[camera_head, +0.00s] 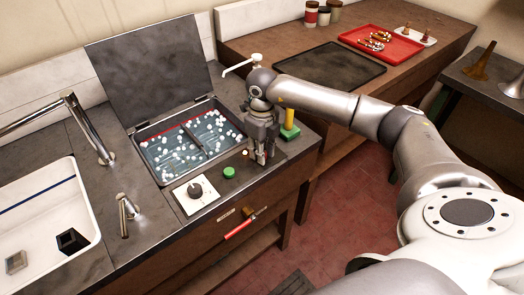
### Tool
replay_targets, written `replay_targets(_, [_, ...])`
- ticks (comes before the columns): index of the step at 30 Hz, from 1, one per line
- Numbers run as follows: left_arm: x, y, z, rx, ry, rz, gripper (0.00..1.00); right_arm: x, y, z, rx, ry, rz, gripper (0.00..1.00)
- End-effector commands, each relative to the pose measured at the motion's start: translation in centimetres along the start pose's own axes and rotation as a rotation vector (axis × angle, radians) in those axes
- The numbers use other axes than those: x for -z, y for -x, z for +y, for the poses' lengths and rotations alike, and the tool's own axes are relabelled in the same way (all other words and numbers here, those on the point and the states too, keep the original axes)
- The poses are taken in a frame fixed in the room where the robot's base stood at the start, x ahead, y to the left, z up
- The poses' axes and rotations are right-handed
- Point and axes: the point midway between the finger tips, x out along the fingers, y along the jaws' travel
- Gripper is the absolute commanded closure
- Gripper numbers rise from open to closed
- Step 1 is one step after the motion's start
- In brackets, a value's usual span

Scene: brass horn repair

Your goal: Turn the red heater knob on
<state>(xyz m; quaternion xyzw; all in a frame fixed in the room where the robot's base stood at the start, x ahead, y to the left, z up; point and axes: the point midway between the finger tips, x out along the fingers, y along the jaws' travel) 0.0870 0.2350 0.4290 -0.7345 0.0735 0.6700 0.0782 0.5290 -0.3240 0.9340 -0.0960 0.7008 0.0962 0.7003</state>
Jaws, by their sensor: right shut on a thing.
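My right gripper (261,160) points down at the counter beside the right end of the ultrasonic-style basin (190,124). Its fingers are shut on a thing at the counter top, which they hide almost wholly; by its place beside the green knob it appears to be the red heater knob. The green knob (229,172) sits just left of the gripper. A small pale orange spot (245,152) shows beside the fingers. A white plate with a dark dial (195,190) lies further left. My left gripper is not in view.
The basin's lid (150,75) stands open behind it. A yellow and green object (289,126) stands close right of the gripper. A red-handled tool (240,228) hangs on the counter front. A sink (45,210) is at left, and a red tray (378,40) is at back right.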

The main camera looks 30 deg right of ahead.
Motion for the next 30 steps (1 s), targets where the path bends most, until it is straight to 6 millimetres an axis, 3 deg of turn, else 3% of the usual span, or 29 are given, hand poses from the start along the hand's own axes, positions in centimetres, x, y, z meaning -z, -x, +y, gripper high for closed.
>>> replay_targets(14, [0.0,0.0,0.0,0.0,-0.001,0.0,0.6,-0.1,0.1,-0.1,0.001,-0.018,-0.003,0.99])
replay_targets(15, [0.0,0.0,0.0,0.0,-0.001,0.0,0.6,-0.1,0.1,-0.1,0.001,-0.018,-0.003,0.7])
replay_targets(18, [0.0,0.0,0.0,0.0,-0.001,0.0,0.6,-0.1,0.1,-0.1,0.001,-0.018,-0.003,0.57])
replay_targets(23, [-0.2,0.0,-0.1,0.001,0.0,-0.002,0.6,-0.1,0.7,-0.1,0.001,-0.018,-0.006,0.56])
replay_targets(30, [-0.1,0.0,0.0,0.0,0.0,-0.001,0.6,-0.2,5.0,-0.1,0.002,-0.016,-0.009,0.52])
